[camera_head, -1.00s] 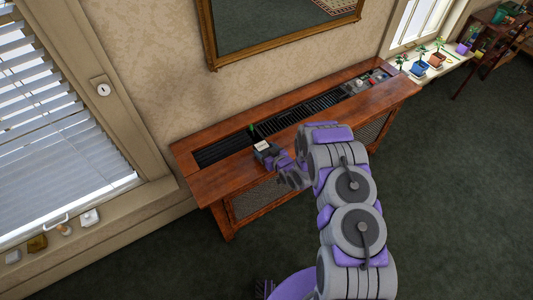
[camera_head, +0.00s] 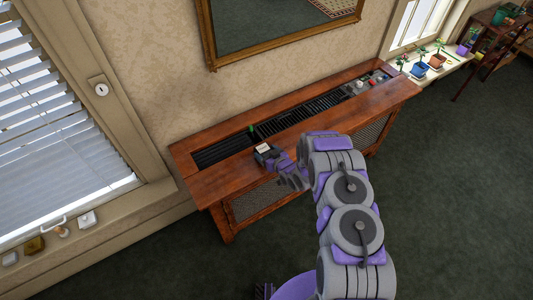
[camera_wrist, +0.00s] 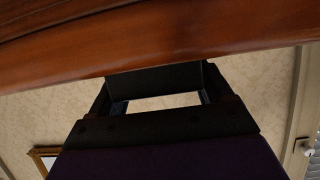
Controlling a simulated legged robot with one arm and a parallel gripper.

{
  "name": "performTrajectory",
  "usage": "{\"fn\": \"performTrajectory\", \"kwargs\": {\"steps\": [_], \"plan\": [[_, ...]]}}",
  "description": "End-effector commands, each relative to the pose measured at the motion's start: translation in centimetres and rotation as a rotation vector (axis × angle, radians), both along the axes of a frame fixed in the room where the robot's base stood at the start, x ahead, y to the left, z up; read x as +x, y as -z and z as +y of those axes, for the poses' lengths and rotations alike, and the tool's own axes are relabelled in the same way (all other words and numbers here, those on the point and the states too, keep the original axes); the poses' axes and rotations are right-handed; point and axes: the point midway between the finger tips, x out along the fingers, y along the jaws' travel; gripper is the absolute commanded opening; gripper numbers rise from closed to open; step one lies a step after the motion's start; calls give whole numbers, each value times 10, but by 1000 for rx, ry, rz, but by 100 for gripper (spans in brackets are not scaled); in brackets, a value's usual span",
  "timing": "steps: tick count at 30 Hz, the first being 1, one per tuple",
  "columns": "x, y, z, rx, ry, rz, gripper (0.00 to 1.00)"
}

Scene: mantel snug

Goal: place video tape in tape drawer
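My gripper (camera_head: 272,158) is over the front part of the wooden console's top. It holds a small black block with a pale label, which looks like the video tape (camera_head: 263,148). In the wrist view the dark tape (camera_wrist: 158,80) spans between the fingertips, close to the wooden edge. The console (camera_head: 225,183) has a long dark slotted recess (camera_head: 224,150) in its top, behind the gripper. A small green piece (camera_head: 251,129) stands at a divider in this recess. I cannot tell which part is the tape drawer. My arm hides part of the console front.
Small knobs or objects (camera_head: 360,84) sit at the console's right end. A framed mirror (camera_head: 280,30) hangs above. Potted plants (camera_head: 419,68) stand on the right sill, and small items (camera_head: 35,244) on the left sill. The green carpet (camera_head: 450,200) is clear on the right.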

Motion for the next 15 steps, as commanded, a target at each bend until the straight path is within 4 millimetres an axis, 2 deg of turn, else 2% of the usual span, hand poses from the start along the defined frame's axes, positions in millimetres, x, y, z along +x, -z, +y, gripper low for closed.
{"fn": "performTrajectory", "kwargs": {"steps": [1,6,15], "plan": [[0,0,0,0,0,0,85],[0,0,0,0,0,0,100],[-1,-2,0,-1,0,1,100]]}}
